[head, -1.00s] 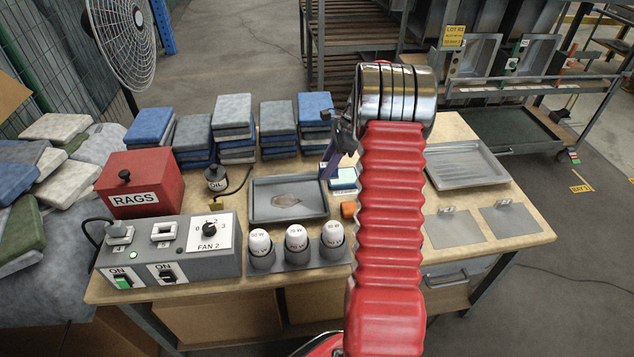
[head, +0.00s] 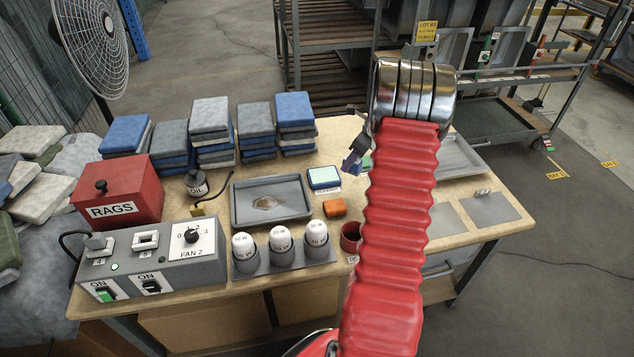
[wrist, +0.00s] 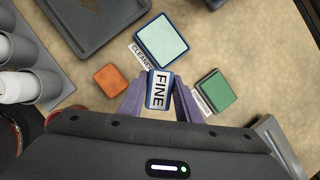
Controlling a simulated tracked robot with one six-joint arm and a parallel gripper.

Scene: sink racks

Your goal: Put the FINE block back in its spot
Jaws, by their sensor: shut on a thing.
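My gripper (wrist: 158,100) is shut on the FINE block (wrist: 159,88), a small blue-edged block with a white face lettered FINE. In the wrist view it sits between the two purple fingers, above the bench top. In the head view my gripper (head: 353,162) is right of the pale green-topped cleaner pad (head: 324,177), and its fingers are partly hidden by my arm. The wrist view shows the cleaner pad (wrist: 161,42) ahead, an orange block (wrist: 110,80) to the left, and a green block (wrist: 213,90) with a label to the right. The FINE spot cannot be made out.
A grey tray (head: 236,204) with a brown stain lies left of the pads. Several white-capped holders (head: 281,240) stand in front. A dark red cup (head: 350,236) is close to my arm. Another tray (head: 462,153) and grey plates (head: 490,209) lie at right.

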